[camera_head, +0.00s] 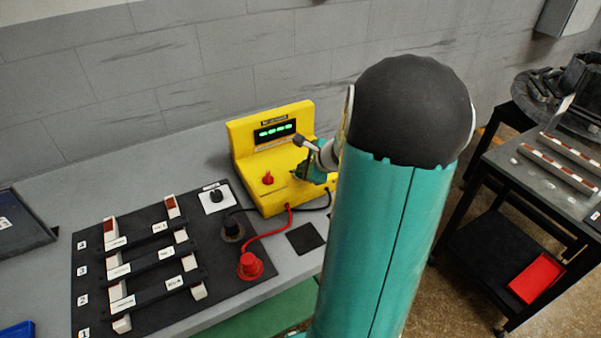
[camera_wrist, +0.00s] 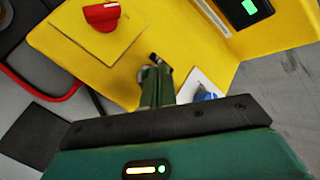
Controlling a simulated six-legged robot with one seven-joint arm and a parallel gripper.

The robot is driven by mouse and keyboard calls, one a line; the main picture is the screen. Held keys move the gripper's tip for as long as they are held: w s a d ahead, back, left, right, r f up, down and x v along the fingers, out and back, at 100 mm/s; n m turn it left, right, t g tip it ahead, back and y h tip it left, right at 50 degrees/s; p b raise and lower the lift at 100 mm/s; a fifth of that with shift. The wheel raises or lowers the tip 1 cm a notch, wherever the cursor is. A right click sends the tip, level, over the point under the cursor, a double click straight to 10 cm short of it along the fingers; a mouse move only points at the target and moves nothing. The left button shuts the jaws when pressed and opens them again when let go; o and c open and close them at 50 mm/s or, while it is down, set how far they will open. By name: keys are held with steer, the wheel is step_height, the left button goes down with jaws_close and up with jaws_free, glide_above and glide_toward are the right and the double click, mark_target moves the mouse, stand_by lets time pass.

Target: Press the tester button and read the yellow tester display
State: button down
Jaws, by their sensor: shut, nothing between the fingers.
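The yellow tester (camera_head: 243,150) stands on the grey bench against the wall. Its dark display (camera_head: 275,132) shows a row of glowing green characters, too small to read surely; a corner of it shows in the wrist view (camera_wrist: 238,12). A red knob (camera_head: 267,179) is on the tester's sloped front, also at the top of the wrist view (camera_wrist: 101,15). My gripper (camera_head: 294,174) is shut and empty at the right of the sloped front. In the wrist view its fingertips (camera_wrist: 156,72) are close to a small grey round part, possibly the button; contact cannot be told.
A black board (camera_head: 150,309) with numbered bars and terminals lies at the left. A red lead (camera_head: 272,236) and a black lead run to the tester. A blue knob (camera_wrist: 205,95) on a white plate is near my fingers. A dark cart (camera_head: 545,175) stands at the right.

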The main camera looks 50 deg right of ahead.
steer(key=shift+f, duration=0.15)
stand_by(0.4)
steer(key=shift+r, duration=0.75)
steer(key=shift+r, duration=0.1)
steer(key=shift+r, duration=2.45)
